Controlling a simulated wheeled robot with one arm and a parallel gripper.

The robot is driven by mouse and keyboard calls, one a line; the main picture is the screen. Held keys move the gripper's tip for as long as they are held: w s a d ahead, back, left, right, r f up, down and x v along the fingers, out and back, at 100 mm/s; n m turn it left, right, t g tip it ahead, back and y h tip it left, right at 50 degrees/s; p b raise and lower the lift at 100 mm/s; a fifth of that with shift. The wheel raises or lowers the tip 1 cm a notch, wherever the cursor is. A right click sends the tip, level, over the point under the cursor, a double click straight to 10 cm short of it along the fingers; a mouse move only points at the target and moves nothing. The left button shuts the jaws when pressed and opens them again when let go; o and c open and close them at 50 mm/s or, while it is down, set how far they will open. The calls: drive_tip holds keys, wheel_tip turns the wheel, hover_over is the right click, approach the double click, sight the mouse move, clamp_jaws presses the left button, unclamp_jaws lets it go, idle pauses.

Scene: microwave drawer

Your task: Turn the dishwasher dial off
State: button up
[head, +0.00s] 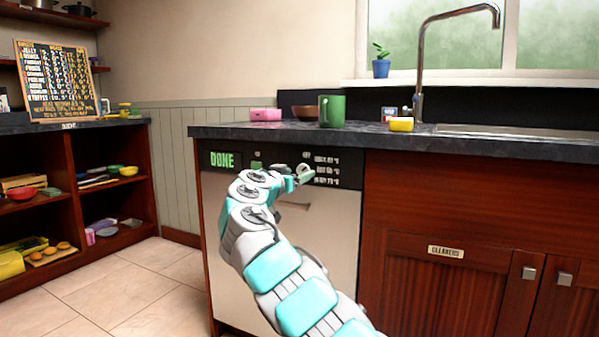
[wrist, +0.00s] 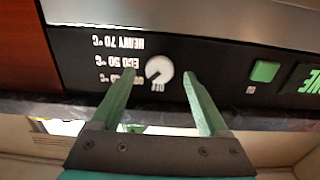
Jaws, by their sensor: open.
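The dishwasher (head: 285,240) has a black control panel with a white round dial (wrist: 159,72). In the wrist view the panel appears upside down. The dial's dark pointer mark slants to the lower left, between the OFF label just below it and the temperature labels on its left. The dial also shows in the head view (head: 305,171), partly hidden by my arm's end. My gripper (wrist: 159,77) is open and empty. Its green fingers lie on either side of the dial in the picture, with a gap on both sides; I see no contact.
A green button (wrist: 265,71) and a green-lit display (head: 222,160) are on the same panel. Wooden cabinets stand to the right; the tiled floor (head: 110,290) at left is clear.

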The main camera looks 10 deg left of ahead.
drive_tip(key=shift+x, duration=0.9)
drive_tip(key=shift+f, duration=0.1)
clamp_jaws()
